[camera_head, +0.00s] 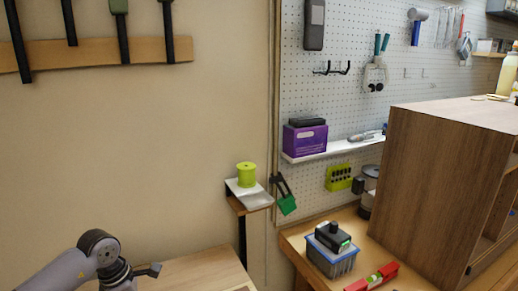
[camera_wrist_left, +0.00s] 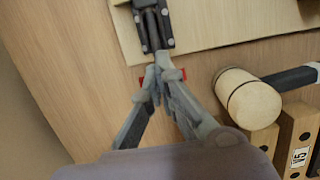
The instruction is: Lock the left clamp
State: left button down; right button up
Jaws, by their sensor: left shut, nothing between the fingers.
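In the left wrist view a dark metal toggle clamp (camera_wrist_left: 152,22) is bolted to a pale wooden board at the top. Its arm runs down toward my fingers. A red piece (camera_wrist_left: 177,74), which looks like part of the clamp's handle, shows on both sides of my fingertips; its middle is hidden by them. My left gripper (camera_wrist_left: 163,76) is shut, its fingertips over the red piece; whether they touch it I cannot tell. In the head view my left gripper (camera_head: 150,271) shows low at the left above a wooden bench. My right gripper is not in view.
A mallet (camera_wrist_left: 247,98) with a pale head lies right of my fingers, beside wooden blocks (camera_wrist_left: 297,140). The bench top (camera_head: 205,268) looks bare at its right part. A small shelf with a green spool (camera_head: 246,174) and a wooden cabinet (camera_head: 440,180) stand farther right.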

pick_arm(q)
jog(key=shift+p+v, duration=0.75)
jog(key=shift+v, duration=0.7)
jog(key=p+v, duration=0.2)
jog(key=v, duration=0.1)
jog(key=d+v, duration=0.1)
jog(key=v, duration=0.1)
jog(key=shift+w+r+p, duration=0.25)
jog(key=shift+w+p, duration=0.05)
jog(key=shift+p, duration=0.1)
